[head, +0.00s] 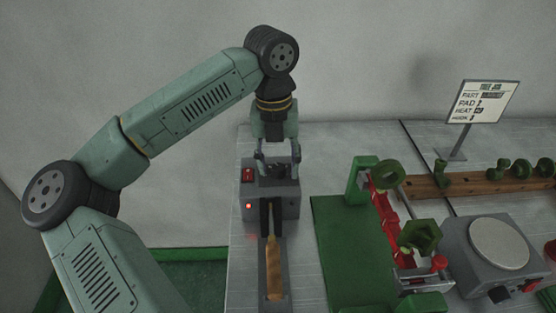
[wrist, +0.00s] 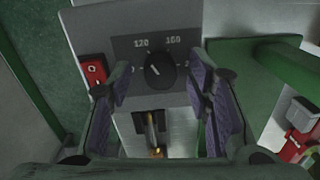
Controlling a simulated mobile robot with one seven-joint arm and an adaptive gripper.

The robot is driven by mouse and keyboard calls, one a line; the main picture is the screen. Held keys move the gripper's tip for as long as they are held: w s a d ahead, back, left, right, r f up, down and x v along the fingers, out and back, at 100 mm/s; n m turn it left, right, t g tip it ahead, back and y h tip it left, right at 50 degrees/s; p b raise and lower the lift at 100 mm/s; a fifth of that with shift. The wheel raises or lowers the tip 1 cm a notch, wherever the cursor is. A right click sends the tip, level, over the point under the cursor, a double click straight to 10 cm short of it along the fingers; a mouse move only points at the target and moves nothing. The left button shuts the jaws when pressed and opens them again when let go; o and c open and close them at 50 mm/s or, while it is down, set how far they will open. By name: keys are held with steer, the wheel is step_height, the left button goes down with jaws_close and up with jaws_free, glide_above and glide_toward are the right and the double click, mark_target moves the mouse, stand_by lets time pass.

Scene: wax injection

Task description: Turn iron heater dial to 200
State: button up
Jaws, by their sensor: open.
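The iron heater (head: 287,203) is a grey box on the metal bench, with a red switch (head: 248,175) and a lit red lamp (head: 249,206) on its left side. In the wrist view its black dial (wrist: 160,70) sits on a dark scale plate with 120 and 160 legible; the dial's light mark points up and left, toward the 120 side. My gripper (head: 279,157) is over the heater's top, pointing down. In the wrist view its two purple-padded fingers (wrist: 163,92) are open, one each side of the dial, with gaps between. In the head view the fingers partly hide the dial.
An iron with a wooden handle (head: 274,265) lies in front of the heater. To the right are a green mat (head: 345,245), a red clamp-like fixture (head: 390,215), a grey hotplate (head: 499,245), a wooden rack (head: 455,184) of green parts and a sign (head: 483,102).

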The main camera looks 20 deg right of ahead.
steer(key=shift+c, duration=0.3)
jaws_close()
